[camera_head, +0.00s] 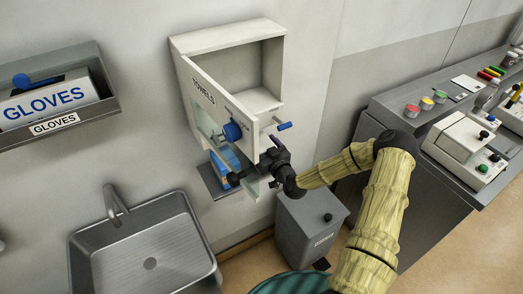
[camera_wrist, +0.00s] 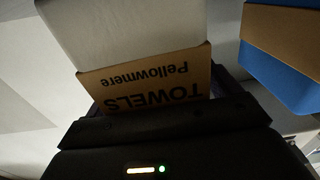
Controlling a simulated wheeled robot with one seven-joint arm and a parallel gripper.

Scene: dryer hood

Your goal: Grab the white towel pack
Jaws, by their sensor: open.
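The white towel pack (camera_wrist: 125,28) fills the upper middle of the wrist view. Its brown band (camera_wrist: 150,78) reads "Pellowmere TOWELS" upside down. In the head view I cannot make this pack out; the dispenser door and my gripper hide that area. My gripper (camera_head: 236,180) is open, beside the lower part of the dispenser. In the wrist view its dark body lies right below the pack's label. I cannot tell whether the fingers straddle or touch the pack.
The wall dispenser (camera_head: 228,38) has its TOWELS door (camera_head: 212,100) standing open close to my gripper. A blue-and-brown pack (camera_wrist: 285,75) is at right in the wrist view. A sink (camera_head: 140,245), a grey bin (camera_head: 312,222) and a cluttered counter (camera_head: 400,100) surround the dispenser.

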